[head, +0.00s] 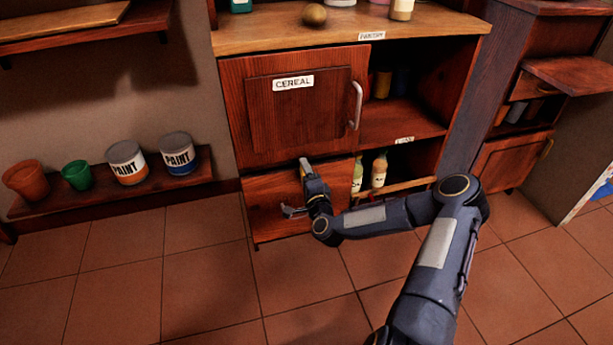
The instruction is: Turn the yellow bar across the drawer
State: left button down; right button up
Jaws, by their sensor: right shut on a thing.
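The drawer (268,203) is the low wooden front under the cereal door, and it looks closed. A small yellow piece of the bar (302,171) shows at the drawer's top edge. Most of the bar is hidden by my right gripper, so I cannot tell its angle well. My right gripper (306,168) reaches in from the right, points up and is shut on the bar. A grey handle (290,211) shows on the drawer front, left of my wrist. My left gripper is not in view.
The door labelled CEREAL (300,115) above is closed. Bottles (378,170) stand in the open compartment to the right, behind a pale wooden rail (405,187). Paint cans (178,155) and pots stand on a low shelf at left. The tiled floor in front is clear.

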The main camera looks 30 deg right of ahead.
jog(key=shift+m, duration=0.4)
jog(key=o, duration=1)
jog(key=p+v, duration=0.2)
jog(key=v, duration=0.6)
jog(key=shift+p, duration=0.3)
jog(key=shift+w, duration=0.1)
